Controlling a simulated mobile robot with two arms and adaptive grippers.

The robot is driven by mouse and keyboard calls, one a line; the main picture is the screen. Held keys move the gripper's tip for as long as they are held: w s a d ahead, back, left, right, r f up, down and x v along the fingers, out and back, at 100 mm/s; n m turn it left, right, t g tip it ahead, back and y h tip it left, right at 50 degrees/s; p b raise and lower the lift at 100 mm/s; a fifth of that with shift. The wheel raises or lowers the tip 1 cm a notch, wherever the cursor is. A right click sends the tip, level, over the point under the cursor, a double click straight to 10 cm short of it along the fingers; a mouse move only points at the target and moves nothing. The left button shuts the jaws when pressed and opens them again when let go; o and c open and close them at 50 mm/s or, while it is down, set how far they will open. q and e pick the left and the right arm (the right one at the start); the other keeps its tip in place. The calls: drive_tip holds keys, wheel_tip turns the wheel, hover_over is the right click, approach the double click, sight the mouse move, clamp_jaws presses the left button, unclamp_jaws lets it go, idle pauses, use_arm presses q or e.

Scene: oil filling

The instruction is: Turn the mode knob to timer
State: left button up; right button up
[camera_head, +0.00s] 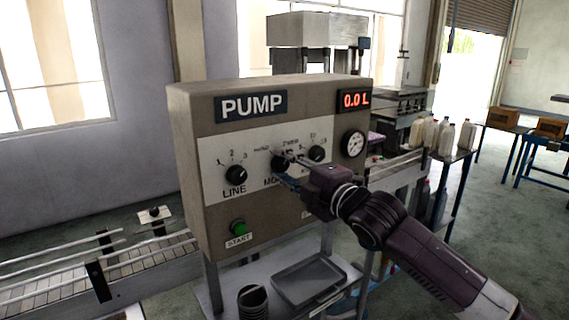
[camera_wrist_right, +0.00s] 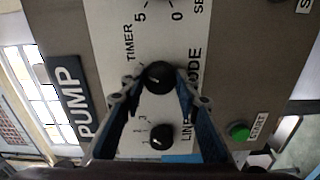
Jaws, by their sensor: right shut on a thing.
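The mode knob (camera_head: 280,160) is a black round knob in the middle of the pump panel (camera_head: 210,160). It also shows in the right wrist view (camera_wrist_right: 158,78), with the label TIMER on one side and MODE on the other. Its white pointer mark is small, and I cannot tell exactly which label it points at. My right gripper (camera_head: 287,169) reaches the panel from the lower right and is shut on the mode knob, with one blue finger on each side of it. Part of the MODE label is hidden behind the gripper in the head view. My left gripper is not in view.
The line knob (camera_head: 236,175) is to the left, and another knob (camera_head: 317,153) is close on the right. A green start button (camera_head: 238,227) is below. A grey tray (camera_head: 308,278) lies under the panel. A conveyor (camera_head: 130,265) runs at the left.

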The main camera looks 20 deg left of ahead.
drive_tip(key=shift+m, duration=0.6)
drive_tip(key=o, duration=1.2)
drive_tip(key=shift+c, duration=0.2)
drive_tip(key=shift+d, duration=0.15)
drive_tip(key=v, duration=1.1)
drive_tip(key=shift+s+d, duration=0.3)
